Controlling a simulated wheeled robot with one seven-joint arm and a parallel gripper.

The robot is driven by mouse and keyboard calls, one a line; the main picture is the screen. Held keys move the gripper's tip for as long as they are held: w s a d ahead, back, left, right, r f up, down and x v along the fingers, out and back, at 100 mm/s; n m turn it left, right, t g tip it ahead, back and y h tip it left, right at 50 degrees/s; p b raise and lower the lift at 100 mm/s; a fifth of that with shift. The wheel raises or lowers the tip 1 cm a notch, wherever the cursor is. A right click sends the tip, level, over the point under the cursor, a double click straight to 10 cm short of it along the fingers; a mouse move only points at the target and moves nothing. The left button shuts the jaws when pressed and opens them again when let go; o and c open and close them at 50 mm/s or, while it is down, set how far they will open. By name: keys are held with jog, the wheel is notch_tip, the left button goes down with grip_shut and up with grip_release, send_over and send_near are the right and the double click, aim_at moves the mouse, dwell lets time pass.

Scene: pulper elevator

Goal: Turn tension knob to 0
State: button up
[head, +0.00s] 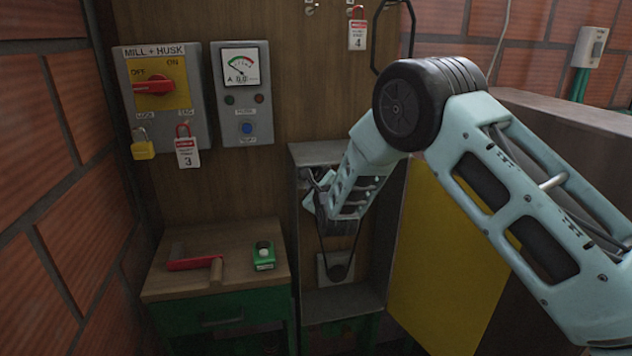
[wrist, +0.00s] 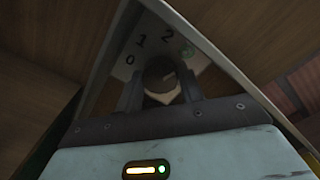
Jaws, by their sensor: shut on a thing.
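The tension knob (wrist: 160,73) is a dark round knob with a paler lower part, in the wrist view. It sits in front of a pale dial plate (wrist: 176,42) marked 0, 1, 2 and a green mark at the right, probably 3. The 0 is at the knob's upper left. My gripper (wrist: 160,86) is shut on the knob, one dark finger on each side. Which number the knob points to I cannot tell. In the head view my arm reaches into an open grey housing (head: 297,245), and the knob is hidden there.
The housing's side walls stand close around my gripper. A belt runs to a lower pulley (head: 338,271). A yellow panel (head: 440,255) stands at the right.

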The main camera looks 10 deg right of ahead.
jog(key=n+b, duration=0.2)
jog(key=b, duration=0.1)
jog(key=n+b, duration=0.4)
jog(key=b, duration=0.1)
jog(key=shift+f+n+b, duration=0.3)
jog(key=shift+b, duration=0.05)
jog(key=n+b, duration=0.3)
jog(key=shift+n, duration=0.4)
jog(key=n+b, duration=0.2)
jog(key=n, duration=0.1)
jog(key=shift+r+n+b, duration=0.1)
jog(key=shift+n+b, duration=0.2)
jog(key=n+b, duration=0.2)
jog(key=n, duration=0.4)
jog(key=shift+r, duration=0.1)
jog(key=n, duration=0.6)
jog(key=shift+n, duration=0.3)
jog(key=o, duration=1)
